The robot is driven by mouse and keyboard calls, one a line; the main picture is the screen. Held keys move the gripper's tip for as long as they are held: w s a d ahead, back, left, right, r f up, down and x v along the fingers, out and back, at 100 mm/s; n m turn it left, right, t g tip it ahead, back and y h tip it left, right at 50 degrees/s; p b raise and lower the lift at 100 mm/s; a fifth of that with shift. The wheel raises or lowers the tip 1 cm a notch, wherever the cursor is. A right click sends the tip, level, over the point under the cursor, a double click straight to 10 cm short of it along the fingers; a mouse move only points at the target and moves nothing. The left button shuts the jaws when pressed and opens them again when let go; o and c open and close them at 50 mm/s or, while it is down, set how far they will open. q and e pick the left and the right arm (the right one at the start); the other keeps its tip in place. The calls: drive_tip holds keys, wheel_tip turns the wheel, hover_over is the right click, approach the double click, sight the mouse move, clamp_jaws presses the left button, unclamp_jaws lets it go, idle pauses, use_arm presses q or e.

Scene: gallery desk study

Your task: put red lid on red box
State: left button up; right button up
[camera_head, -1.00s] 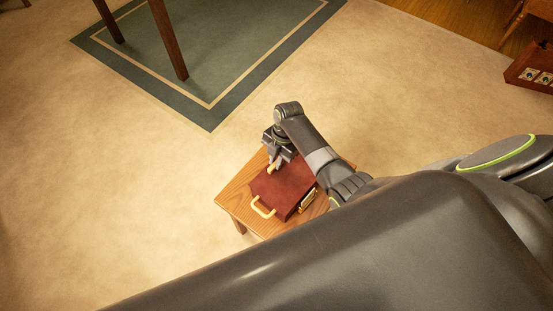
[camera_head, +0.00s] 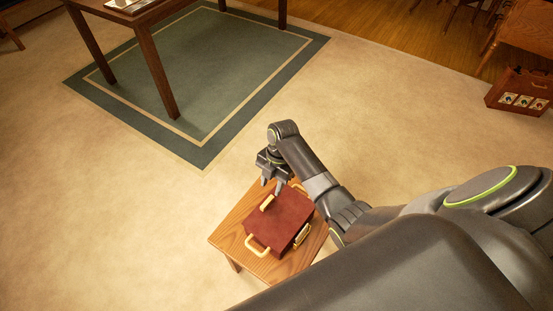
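A dark red box (camera_head: 292,246) with a gold handle on its right side stands on a small wooden table (camera_head: 225,238). The red lid (camera_head: 283,217) lies flat over the top of the box, with one gold handle at its near-left edge and another at its far-left edge. I cannot see clearly whether it is fully seated. My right gripper (camera_head: 272,187) is just above and behind the far handle, fingers pointing down and apart, with nothing between them. My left gripper is not in view.
A dark wooden table (camera_head: 155,65) stands on a green rug (camera_head: 215,60) at the back. A reddish-brown case (camera_head: 520,92) with small pictures sits on the floor at the far right. The carpet (camera_head: 110,220) left of the small table is clear.

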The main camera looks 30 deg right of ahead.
drive_tip(key=v, duration=1)
drive_tip(key=shift+r+p, duration=0.3)
drive_tip(key=shift+p, duration=0.05)
drive_tip(key=shift+w+d, duration=0.1)
drive_tip(key=shift+d, duration=0.05)
